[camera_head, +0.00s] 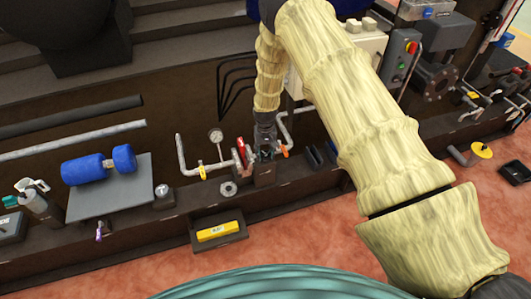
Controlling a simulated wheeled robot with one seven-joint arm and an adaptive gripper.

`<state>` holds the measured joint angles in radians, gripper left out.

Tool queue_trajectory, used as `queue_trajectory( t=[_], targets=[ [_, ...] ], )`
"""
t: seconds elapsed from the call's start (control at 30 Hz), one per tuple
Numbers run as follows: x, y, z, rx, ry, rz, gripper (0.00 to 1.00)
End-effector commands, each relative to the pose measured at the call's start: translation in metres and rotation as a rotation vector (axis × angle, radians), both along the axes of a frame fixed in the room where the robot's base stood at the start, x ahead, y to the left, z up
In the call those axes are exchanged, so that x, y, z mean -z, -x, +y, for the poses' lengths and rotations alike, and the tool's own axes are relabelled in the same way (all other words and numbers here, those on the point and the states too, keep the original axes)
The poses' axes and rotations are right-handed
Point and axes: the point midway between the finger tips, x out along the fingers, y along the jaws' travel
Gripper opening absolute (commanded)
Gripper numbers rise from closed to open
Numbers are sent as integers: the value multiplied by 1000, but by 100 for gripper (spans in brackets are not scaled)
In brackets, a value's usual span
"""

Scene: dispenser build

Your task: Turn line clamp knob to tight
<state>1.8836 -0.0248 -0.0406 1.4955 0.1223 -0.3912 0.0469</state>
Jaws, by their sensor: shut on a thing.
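My gripper (265,149) points down at the pipework in the middle of the picture. It is small and dark here, and its fingers are shut around a small part on top of a dark block (264,175). That part is where the line clamp knob appears to be, but the fingers hide it, so its turn position cannot be told. A red wheel-like part (242,155) stands just left of my gripper. An orange handle (284,151) is just right of it.
A pressure gauge (216,135) and a pipe with a yellow handle (202,173) stand to the left. A blue cylinder (84,169) lies on a grey plate further left. A yellow level (217,231) sits in a tray in front. Valves and a flange crowd the right.

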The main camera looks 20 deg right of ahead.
Motion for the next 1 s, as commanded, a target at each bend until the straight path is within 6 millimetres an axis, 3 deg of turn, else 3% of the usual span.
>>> queue_trajectory(
  t=[0.53,0.57,0.67,1.0],
  targets=[
    [0,-1,-1,24,0,-2,17],
    [0,-1,-1,24,0,-2,46],
    [0,-1,-1,24,0,-2,64],
    [-1,0,0,23,0,-1,64]
  ],
)
